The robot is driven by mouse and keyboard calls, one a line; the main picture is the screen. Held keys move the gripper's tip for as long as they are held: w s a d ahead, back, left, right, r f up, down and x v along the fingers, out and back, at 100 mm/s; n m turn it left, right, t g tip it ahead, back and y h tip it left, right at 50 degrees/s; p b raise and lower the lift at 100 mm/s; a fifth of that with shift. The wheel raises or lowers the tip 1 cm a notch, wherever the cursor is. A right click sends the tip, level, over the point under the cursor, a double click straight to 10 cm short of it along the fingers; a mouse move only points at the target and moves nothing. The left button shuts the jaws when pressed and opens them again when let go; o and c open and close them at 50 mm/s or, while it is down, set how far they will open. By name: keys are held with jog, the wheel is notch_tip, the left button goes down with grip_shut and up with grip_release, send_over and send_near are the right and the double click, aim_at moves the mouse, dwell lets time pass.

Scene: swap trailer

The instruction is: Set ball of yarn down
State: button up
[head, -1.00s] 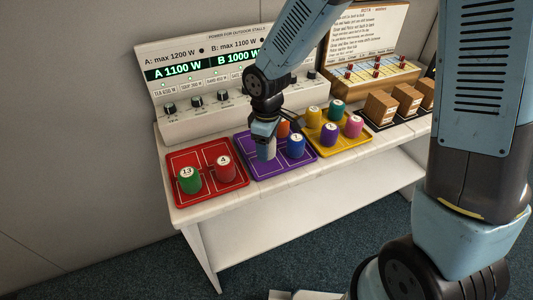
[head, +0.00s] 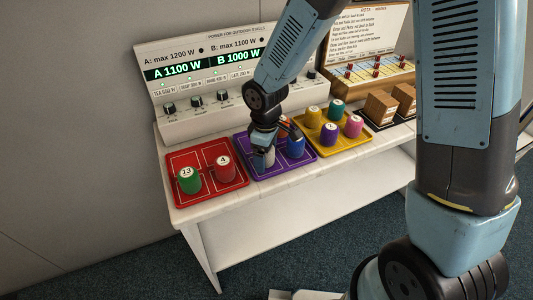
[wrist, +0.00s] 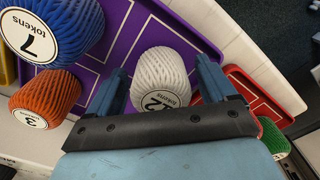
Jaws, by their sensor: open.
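The white ball of yarn (wrist: 160,72) stands on the purple tray (wrist: 188,14), between the two spread fingers of my gripper (wrist: 162,88).
A blue yarn ball 7 (wrist: 48,25) and an orange one 3 (wrist: 45,98) share the purple tray. A red tray (head: 205,200) with green 13 and red 4 lies left. A yellow tray (head: 335,151) with several yarn balls lies right. Power panel (head: 215,75) stands behind.

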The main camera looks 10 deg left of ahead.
jog(key=shift+r, duration=0.15)
notch_tip(320, 180, up, 12)
jog(key=shift+f, duration=0.1)
jog(key=shift+d+r, duration=0.1)
jog(key=shift+r, duration=0.1)
jog(key=d+r+m+t, duration=0.2)
jog(key=d+r+m, duration=0.3)
jog(key=d, duration=0.4)
jog(key=d+r+m+t, duration=0.1)
jog(key=d+r+m, duration=0.2)
jog(key=d+r, duration=0.55)
jog(key=s+d+r+m+t, duration=0.1)
jog(key=s+d+r+m, duration=0.1)
jog(key=s+d, duration=0.3)
jog(key=s+d+r+m+t, duration=0.1)
jog(key=s+d+r+m, duration=0.2)
jog(key=s+d+m, duration=0.2)
jog(key=s+d, duration=0.1)
jog(key=d, duration=0.2)
jog(key=shift+t, duration=0.3)
